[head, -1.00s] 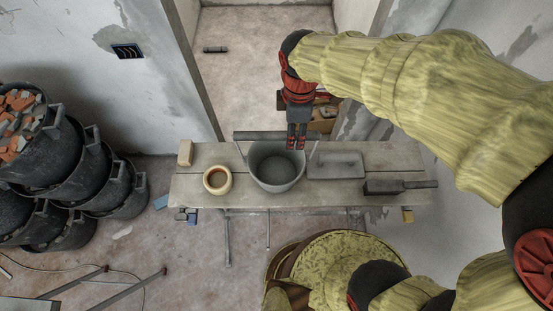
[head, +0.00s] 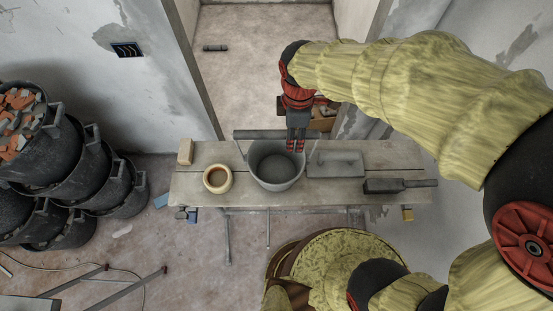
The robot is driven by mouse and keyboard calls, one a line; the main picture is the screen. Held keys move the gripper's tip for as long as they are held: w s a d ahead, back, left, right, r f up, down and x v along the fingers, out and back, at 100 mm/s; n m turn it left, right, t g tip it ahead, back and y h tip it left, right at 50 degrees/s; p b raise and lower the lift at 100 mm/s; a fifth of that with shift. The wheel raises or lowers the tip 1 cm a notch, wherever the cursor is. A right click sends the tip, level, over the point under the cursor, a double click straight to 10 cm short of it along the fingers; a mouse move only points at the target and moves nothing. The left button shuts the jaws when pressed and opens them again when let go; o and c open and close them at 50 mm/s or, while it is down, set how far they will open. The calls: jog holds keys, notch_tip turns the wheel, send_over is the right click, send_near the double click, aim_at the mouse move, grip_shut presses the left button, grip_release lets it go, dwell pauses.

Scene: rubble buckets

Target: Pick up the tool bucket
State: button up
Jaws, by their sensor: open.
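The tool bucket (head: 277,178), a grey tapered pail, stands upright on a wooden bench (head: 330,196) near its middle. Its inside looks empty. A dark bar (head: 262,134), which may be its handle grip, shows along the bucket's far side, with a thin wire at each side of the bucket. My gripper (head: 296,149) points down over the bucket's far right rim. Its fingers are open with red marks at the tips, and nothing shows between them. I cannot tell whether the fingers touch the bar or rim.
A tape roll (head: 217,179) and a small wooden block (head: 186,151) are left of the bucket. A plastering trowel (head: 336,164) and a dark hand tool (head: 398,186) lie to the right. Stacked black rubble buckets (head: 75,165) stand at the left wall.

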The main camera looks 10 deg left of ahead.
jog(key=shift+c, duration=1.1)
jog(key=c, duration=0.8)
grip_shut()
